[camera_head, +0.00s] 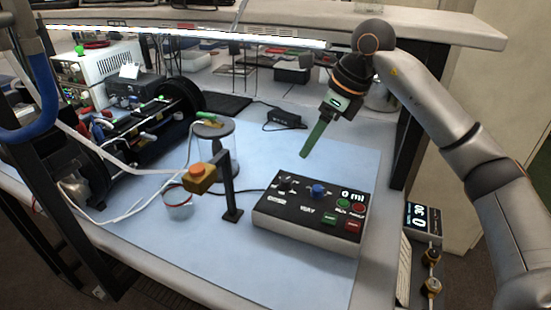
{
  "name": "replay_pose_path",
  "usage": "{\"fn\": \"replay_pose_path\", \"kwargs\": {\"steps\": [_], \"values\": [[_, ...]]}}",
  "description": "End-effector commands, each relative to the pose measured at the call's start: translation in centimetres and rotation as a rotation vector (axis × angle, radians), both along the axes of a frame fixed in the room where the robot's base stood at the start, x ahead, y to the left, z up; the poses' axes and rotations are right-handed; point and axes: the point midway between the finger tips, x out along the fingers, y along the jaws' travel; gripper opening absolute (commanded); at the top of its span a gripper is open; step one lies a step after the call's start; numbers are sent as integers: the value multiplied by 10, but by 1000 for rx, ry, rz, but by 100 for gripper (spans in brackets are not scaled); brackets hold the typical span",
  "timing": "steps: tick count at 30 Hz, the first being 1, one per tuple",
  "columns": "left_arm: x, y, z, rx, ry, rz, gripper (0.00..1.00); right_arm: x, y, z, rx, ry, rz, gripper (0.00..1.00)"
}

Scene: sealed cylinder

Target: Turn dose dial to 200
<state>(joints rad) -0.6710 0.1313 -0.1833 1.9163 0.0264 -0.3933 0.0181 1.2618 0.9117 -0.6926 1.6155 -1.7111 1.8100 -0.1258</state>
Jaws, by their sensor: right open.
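The control box (312,213) sits on the blue mat with a sloped black top. Its display (352,195) reads "0 ml". A blue knob (319,190) stands near the middle of the panel, and a dark knob (287,186) stands to its left. The labels are too small to read, so I cannot tell which knob is the dose dial. My right gripper (305,154) hangs above and behind the box, its green fingers pointing down and apart from both knobs. It holds nothing visible; the fingers overlap in this view. My left gripper is not in view.
A stand with a yellow box and orange button (201,177) rises left of the control box, near a clear cylinder (218,150) and a small beaker (178,201). A black adapter (284,118) lies behind. A second display unit (422,220) is at right. The mat's front is clear.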

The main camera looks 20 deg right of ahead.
Motion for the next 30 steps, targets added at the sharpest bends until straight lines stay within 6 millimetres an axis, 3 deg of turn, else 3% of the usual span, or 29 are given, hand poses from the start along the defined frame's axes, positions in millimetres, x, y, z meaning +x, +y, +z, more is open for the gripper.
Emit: {"fn": "replay_pose_path", "kwargs": {"steps": [8,21,30], "values": [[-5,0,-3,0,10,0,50,6,6,-21,-1,3,2,64],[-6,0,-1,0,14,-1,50,30,27,-98,1,3,1,64],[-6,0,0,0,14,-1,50,36,31,-116,0,-1,1,64]]}}
